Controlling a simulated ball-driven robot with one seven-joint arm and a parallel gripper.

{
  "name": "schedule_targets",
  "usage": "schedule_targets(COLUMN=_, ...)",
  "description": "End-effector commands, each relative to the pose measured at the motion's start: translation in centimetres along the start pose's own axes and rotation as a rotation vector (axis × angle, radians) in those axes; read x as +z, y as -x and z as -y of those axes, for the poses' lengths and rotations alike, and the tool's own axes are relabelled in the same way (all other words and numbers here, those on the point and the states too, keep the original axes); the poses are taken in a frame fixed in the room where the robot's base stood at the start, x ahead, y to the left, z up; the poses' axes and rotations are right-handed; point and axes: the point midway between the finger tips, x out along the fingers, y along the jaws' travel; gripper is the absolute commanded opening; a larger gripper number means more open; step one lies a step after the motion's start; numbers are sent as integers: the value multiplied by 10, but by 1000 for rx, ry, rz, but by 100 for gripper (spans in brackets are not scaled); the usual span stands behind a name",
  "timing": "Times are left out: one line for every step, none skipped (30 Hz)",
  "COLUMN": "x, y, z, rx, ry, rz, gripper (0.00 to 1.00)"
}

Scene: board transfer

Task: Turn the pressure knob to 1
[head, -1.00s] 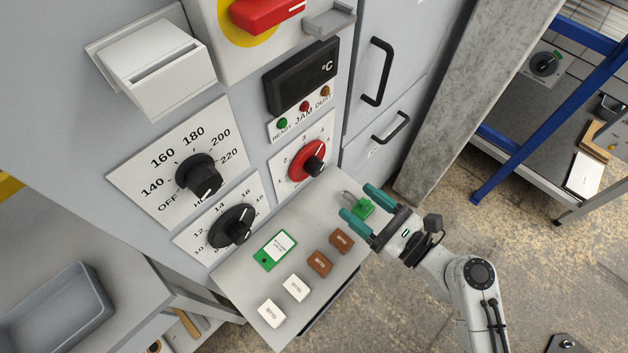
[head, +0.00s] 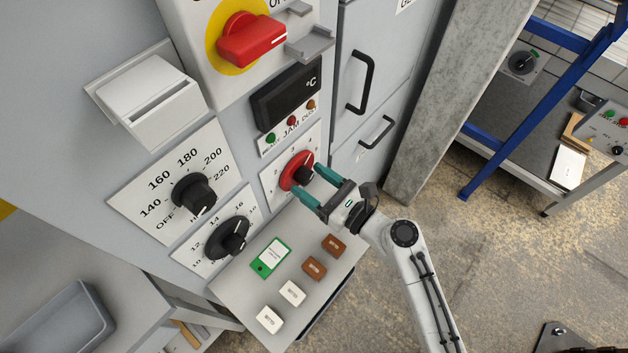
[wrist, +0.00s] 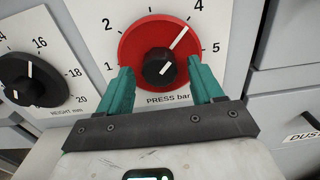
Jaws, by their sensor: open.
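The pressure knob (head: 302,174) is a black grip on a red disc, on a white plate marked PRESS bar. It also shows in the wrist view (wrist: 158,62), where the white line on the red disc points up and right, near the 4. The 1 (wrist: 108,68) is at its left. My gripper (head: 308,181) is open in front of the knob, which appears between its two teal fingers in the wrist view (wrist: 160,72). I cannot tell whether the fingers touch it. The fingers cover part of the lower disc.
The height knob (head: 226,240) and temperature knob (head: 193,193) are to the left. Below is a shelf (head: 236,288) with a green-edged card (head: 270,257) and brown and white blocks. A red switch (head: 250,40) is above. Door handles (head: 362,80) are at the right.

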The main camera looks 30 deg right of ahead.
Motion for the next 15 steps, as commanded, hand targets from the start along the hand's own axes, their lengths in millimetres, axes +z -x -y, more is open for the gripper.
schedule_targets(x=0, y=0, z=0, rx=0, ry=0, rz=0, gripper=66)
schedule_targets(x=0, y=0, z=0, rx=0, ry=0, rz=0, gripper=65)
schedule_targets(x=0, y=0, z=0, rx=0, ry=0, rz=0, gripper=61)
schedule_targets(x=0, y=0, z=0, rx=0, ry=0, rz=0, gripper=58)
schedule_targets(x=0, y=0, z=0, rx=0, ry=0, rz=0, gripper=56)
schedule_targets(x=0, y=0, z=0, rx=0, ry=0, rz=0, gripper=52)
schedule_targets(x=0, y=0, z=0, rx=0, ry=0, rz=0, gripper=49)
schedule_targets(x=0, y=0, z=0, rx=0, ry=0, rz=0, gripper=46)
schedule_targets(x=0, y=0, z=0, rx=0, ry=0, rz=0, gripper=42)
schedule_targets(x=0, y=0, z=0, rx=0, ry=0, rz=0, gripper=39)
schedule_targets(x=0, y=0, z=0, rx=0, ry=0, rz=0, gripper=36)
schedule_targets(x=0, y=0, z=0, rx=0, ry=0, rz=0, gripper=33)
schedule_targets(x=0, y=0, z=0, rx=0, ry=0, rz=0, gripper=30)
schedule_targets(x=0, y=0, z=0, rx=0, ry=0, rz=0, gripper=27)
schedule_targets(x=0, y=0, z=0, rx=0, ry=0, rz=0, gripper=23)
